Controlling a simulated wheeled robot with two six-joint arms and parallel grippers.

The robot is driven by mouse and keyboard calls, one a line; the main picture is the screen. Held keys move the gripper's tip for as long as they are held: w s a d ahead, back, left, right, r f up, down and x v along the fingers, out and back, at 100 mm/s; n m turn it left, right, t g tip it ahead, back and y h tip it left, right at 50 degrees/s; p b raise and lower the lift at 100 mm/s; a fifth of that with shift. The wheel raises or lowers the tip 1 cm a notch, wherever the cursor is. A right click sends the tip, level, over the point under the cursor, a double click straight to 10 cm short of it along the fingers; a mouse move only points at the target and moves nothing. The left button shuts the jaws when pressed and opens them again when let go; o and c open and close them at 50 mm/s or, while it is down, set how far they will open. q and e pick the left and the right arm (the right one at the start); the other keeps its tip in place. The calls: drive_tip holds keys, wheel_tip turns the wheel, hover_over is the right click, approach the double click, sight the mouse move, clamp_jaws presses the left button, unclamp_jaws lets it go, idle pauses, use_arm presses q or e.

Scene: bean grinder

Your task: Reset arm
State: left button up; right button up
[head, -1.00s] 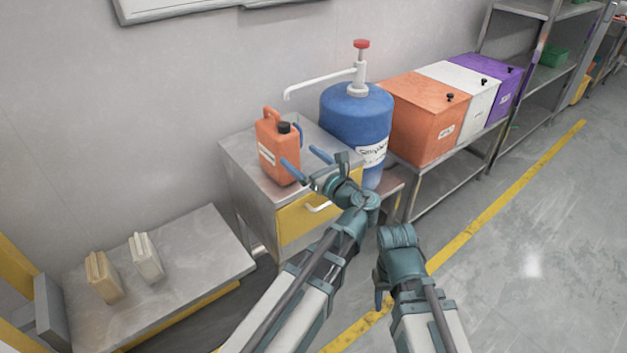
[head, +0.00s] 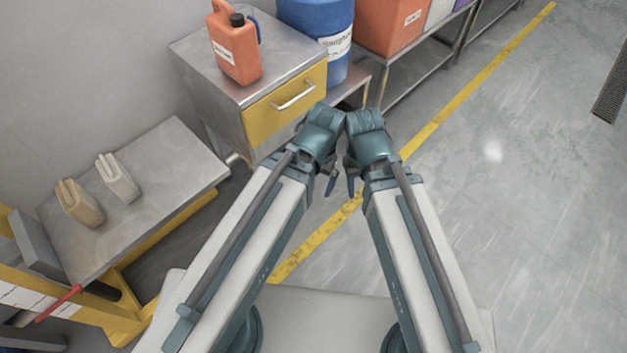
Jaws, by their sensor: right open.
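My two arms are folded in front of me in the head view, with their wrists close together near the middle. My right gripper (head: 350,183) points down below its wrist. Its jaws are open, and I see nothing between them. My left gripper (head: 331,184) also hangs down, mostly hidden behind its own wrist, so its opening cannot be made out. Both grippers are over the floor in front of the cabinet, apart from the objects on it.
An orange jerrycan (head: 235,52) with a black cap stands on the metal cabinet (head: 205,72) with a yellow drawer (head: 283,108). A blue barrel (head: 318,22) is beside it.

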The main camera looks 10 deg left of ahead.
idle(0.3)
wheel_tip(320, 180, up, 17)
drive_tip(key=p, duration=1.7)
